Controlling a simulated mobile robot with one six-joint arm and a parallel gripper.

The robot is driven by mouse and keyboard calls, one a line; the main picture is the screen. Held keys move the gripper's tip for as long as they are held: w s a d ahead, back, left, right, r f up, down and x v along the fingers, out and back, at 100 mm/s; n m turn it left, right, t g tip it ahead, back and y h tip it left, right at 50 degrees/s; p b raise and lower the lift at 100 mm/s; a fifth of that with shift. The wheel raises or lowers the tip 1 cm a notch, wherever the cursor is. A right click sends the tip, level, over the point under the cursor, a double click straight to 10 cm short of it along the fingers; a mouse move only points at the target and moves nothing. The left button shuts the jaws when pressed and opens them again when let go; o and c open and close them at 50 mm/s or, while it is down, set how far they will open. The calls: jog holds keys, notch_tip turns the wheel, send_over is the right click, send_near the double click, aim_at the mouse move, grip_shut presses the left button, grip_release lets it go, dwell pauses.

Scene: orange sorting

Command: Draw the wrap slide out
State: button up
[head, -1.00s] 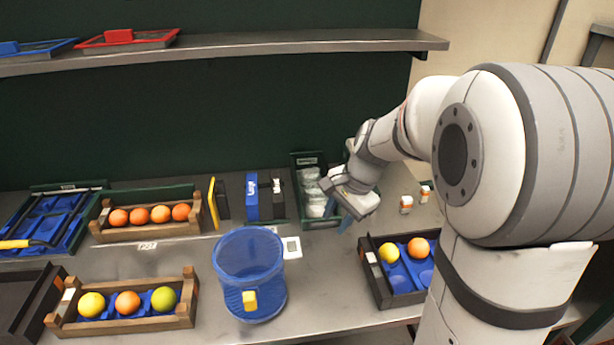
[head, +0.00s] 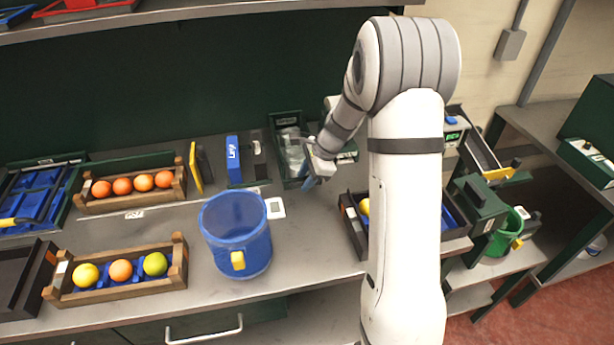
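A dark green tray (head: 284,119) with pale, clear-wrapped contents stands at the back of the bench, right of the blue and black upright holders. It looks like the wrap slide, but no readable label confirms this. My gripper (head: 309,184), with blue fingers, hangs at the tray's front right corner, pointing down toward the bench. It covers part of the tray's front. I cannot tell whether it touches the tray or how far apart its fingers are.
A blue bin (head: 237,238) stands at the front middle. Wooden crates of fruit (head: 115,295) are at left. A dark crate (head: 350,222) is partly hidden behind my arm. A shelf (head: 200,14) crosses above. Bare bench lies between the blue bin and the dark crate.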

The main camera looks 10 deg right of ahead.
jog(key=shift+f, duration=0.2)
jog(key=shift+c, duration=0.2)
grip_shut()
